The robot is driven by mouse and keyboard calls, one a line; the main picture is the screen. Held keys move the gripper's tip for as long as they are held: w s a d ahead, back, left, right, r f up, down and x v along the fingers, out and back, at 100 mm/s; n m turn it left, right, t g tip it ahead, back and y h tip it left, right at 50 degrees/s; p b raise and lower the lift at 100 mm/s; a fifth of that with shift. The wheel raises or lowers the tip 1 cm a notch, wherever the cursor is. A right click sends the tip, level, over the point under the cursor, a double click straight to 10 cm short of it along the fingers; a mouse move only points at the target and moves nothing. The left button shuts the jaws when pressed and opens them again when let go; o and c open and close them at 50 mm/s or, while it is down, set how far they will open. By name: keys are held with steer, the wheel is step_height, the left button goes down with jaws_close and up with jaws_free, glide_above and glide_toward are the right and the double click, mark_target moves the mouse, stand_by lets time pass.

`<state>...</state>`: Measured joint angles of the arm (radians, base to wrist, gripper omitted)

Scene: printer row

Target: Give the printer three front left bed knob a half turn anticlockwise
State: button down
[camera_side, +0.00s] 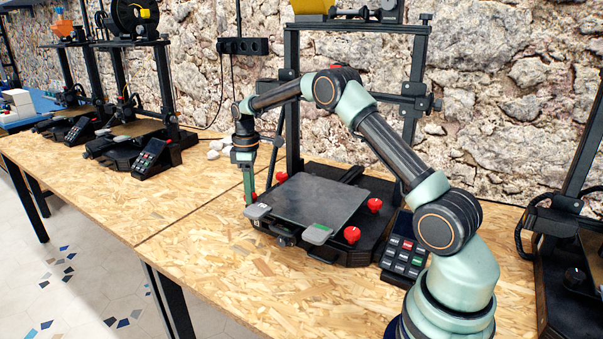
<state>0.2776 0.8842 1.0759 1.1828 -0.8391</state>
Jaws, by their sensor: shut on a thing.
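The printer (372,240) in the middle of the picture has a dark square bed (318,200) with red knobs around it. My gripper (250,196) points straight down at the bed's left corner, its fingers shut on the front left bed knob (254,197). Only a sliver of that knob's red shows; the fingers hide most of it, so its turn angle cannot be read. The other red knobs, at the back left (281,177), back right (375,205) and front right (352,234), are clear of my gripper.
Grey-topped clips (318,234) sit at the bed's front edge, one (257,211) close below my fingers. The printer's upright frame (292,120) stands behind my gripper. A keypad (403,257) is at the right. More printers (150,150) stand left and right. The wooden table (215,270) is bare in front.

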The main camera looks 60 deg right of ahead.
steer(key=shift+w+r+n, duration=0.1)
steer(key=shift+n, duration=0.8)
steer(key=shift+c, duration=1.9)
jaws_free()
